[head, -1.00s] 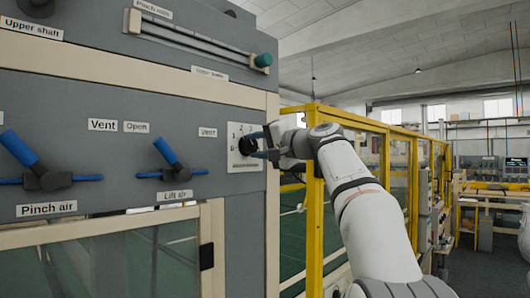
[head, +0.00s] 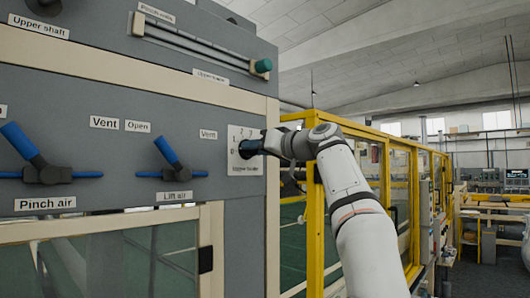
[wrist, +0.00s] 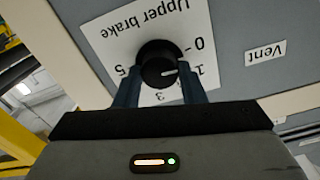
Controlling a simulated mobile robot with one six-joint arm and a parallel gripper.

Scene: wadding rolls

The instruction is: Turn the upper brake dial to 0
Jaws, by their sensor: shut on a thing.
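The upper brake dial (wrist: 160,65) is a round black knob on a white plate (wrist: 110,38) labelled "Upper brake", seen upside down in the wrist view. Its white pointer line lies toward the right, near the 1 and a little off the 0. My gripper (wrist: 160,88) is shut on the dial, with one dark finger on each side. In the head view the dial (head: 247,149) shows at the plate's middle, partly hidden by my gripper (head: 265,146).
Left of the plate are the blue-handled lift air valve (head: 168,155) and pinch air valve (head: 30,150) on the grey panel. A yellow guard frame (head: 315,230) stands close to the right, behind my arm.

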